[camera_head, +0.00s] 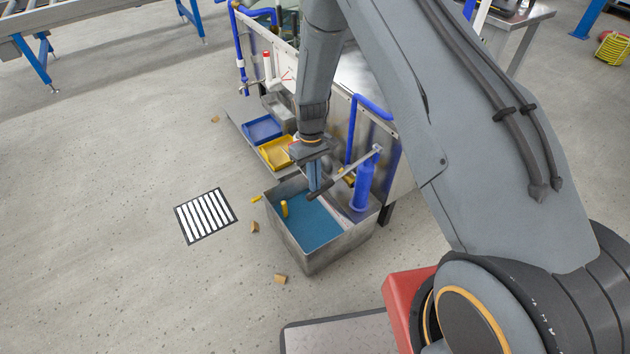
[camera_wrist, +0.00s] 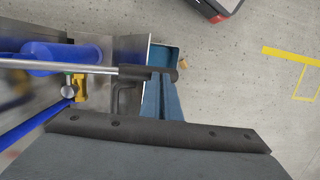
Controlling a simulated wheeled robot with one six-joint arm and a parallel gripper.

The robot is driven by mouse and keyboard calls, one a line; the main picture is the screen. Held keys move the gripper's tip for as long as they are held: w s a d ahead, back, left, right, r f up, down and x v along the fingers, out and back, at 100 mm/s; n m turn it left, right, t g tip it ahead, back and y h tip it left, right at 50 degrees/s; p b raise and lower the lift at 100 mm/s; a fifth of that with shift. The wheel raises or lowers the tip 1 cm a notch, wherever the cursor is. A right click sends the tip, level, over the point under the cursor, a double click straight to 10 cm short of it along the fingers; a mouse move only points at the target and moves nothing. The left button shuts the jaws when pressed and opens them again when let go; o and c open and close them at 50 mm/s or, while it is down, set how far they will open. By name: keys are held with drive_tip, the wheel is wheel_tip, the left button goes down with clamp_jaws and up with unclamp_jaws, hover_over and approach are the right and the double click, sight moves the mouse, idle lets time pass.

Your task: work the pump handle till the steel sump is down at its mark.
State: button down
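The steel sump (camera_head: 325,258) is an open tank on the floor, with blue-green liquid (camera_head: 312,228) inside. It shows partly in the wrist view (camera_wrist: 165,53). A short yellow piece (camera_head: 284,209) stands inside near its left wall; no level mark can be made out. The blue pump (camera_head: 363,187) stands at the tank's right side. Its handle (camera_head: 348,168) is a steel rod sloping down left to a black grip (camera_wrist: 150,73). My gripper (camera_head: 314,186) points down at this grip, its fingers close together. Whether they hold the grip or only meet it cannot be told.
Blue (camera_head: 262,129) and yellow (camera_head: 275,152) trays sit beyond the sump beside the steel bench. Blue pipes (camera_head: 372,105) rise near the pump. A striped floor panel (camera_head: 206,215) and small wood blocks (camera_head: 281,279) lie on the floor. Floor at left is mostly clear.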

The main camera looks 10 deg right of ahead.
drive_tip(key=w+a+r+p, duration=0.1)
drive_tip(key=a+r, duration=0.3)
drive_tip(key=r, duration=0.9)
drive_tip(key=shift+r+p, duration=0.15)
drive_tip(key=shift+p, duration=0.35)
drive_tip(key=shift+a, duration=0.1)
